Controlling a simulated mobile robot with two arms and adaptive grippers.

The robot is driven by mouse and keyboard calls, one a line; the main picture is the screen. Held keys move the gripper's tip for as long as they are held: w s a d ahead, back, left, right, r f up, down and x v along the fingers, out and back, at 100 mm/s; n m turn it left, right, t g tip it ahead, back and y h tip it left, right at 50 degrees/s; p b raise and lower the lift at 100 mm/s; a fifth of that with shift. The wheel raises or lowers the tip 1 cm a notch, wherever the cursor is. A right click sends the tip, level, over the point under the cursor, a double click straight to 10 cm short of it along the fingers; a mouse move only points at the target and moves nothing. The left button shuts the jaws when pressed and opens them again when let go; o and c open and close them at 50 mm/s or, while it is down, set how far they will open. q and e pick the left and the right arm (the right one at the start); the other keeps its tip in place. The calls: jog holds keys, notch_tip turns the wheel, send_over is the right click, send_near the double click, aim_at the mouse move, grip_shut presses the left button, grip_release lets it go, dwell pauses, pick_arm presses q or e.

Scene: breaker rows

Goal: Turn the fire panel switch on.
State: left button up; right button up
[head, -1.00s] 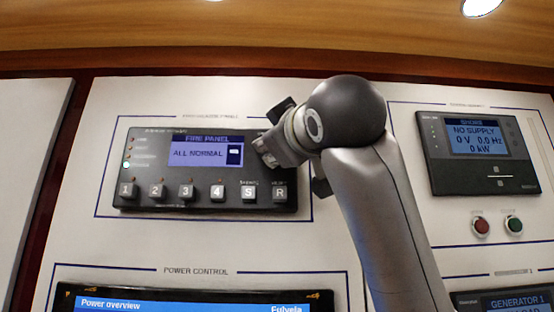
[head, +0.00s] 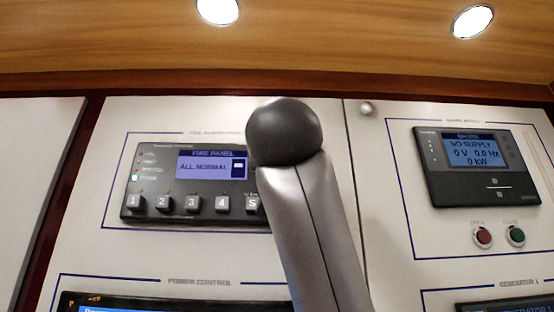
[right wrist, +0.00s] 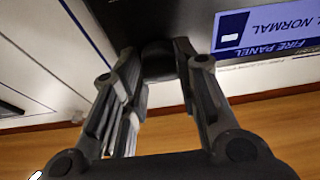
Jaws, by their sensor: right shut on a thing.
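The fire panel (head: 185,215) is a dark unit with a lit screen reading "ALL NORMAL" and a row of numbered buttons. Its right end is hidden behind my right arm in the head view. The right wrist view shows the panel (right wrist: 235,75) upside down. There, a dark rounded knob, seemingly the fire panel switch (right wrist: 158,57), sits between the fingertips of my right gripper (right wrist: 158,68). The right gripper is shut on this knob. Its exact turn position is too dark to tell. My left gripper is in neither view.
A "no supply" display unit (head: 477,185) is at the right, with a red button (head: 482,237) and a green button (head: 516,236) below it. A power control screen (head: 170,303) is below the fire panel. A wooden ceiling strip (head: 340,35) runs above.

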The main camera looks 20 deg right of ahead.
jog(key=shift+w+f, duration=0.1)
jog(key=shift+f, duration=0.1)
dwell(0.3)
jog(key=o, duration=1)
jog(key=shift+r, duration=0.1)
jog(key=shift+s, duration=0.25)
jog(key=v, duration=1.1)
jog(key=shift+s+a, duration=0.2)
jog(key=shift+s, duration=0.15)
